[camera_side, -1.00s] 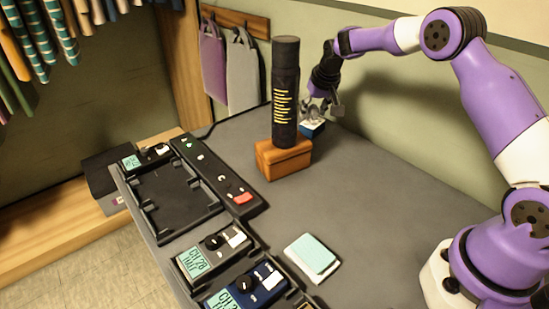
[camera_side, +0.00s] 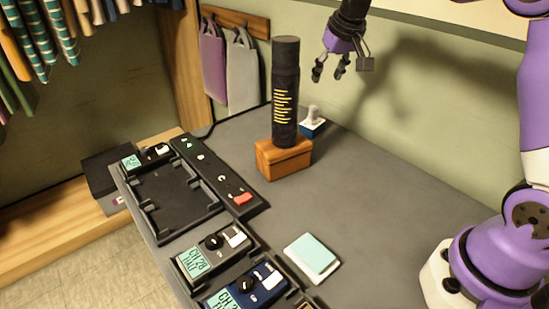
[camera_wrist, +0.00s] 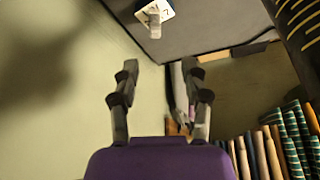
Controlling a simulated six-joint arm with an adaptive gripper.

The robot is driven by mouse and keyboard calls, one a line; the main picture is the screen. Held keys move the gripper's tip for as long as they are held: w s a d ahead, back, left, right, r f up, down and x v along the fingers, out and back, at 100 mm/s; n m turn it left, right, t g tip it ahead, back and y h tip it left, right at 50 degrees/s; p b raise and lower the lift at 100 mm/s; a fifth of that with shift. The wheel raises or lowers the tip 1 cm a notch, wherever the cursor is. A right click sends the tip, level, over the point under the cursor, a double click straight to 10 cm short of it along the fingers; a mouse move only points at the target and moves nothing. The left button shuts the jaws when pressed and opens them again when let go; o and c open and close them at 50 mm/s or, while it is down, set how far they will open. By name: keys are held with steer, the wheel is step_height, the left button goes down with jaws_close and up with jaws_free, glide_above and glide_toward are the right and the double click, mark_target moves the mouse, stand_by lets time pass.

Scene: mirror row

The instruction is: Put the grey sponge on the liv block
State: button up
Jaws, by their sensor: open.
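A small blue block with a white top (camera_side: 313,130) stands on the table behind the dark cylinder. A small light grey piece (camera_side: 313,114) rests upright on it; I take these for the liv block and grey sponge, but cannot read a label clearly. In the wrist view the block's white top (camera_wrist: 142,17) is at the upper edge, with the grey piece (camera_wrist: 154,24) on it. My gripper (camera_side: 330,72) is open and empty, well above and to the right of the block. Its two spread fingers (camera_wrist: 160,82) show in the wrist view, apart from the block.
A tall dark cylinder (camera_side: 286,90) on an orange-brown box (camera_side: 284,157) stands just left of the block. A pale teal pad on a white base (camera_side: 313,254), a black tray (camera_side: 172,200) and radio-like devices (camera_side: 205,258) lie forward. The wall (camera_side: 440,120) is close behind; the table's right-middle is clear.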

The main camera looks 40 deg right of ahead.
steer(key=s+a+r+n, duration=0.2)
steer(key=s+a+r, duration=0.2)
steer(key=s+a, duration=0.5)
steer(key=s+a+f+n+t+y, duration=0.1)
steer(key=s+f, duration=0.3)
steer(key=s, duration=0.8)
steer(key=shift+s+a+n+y, duration=0.3)
steer(key=shift+a+n, duration=0.1)
steer(key=shift+n, duration=0.2)
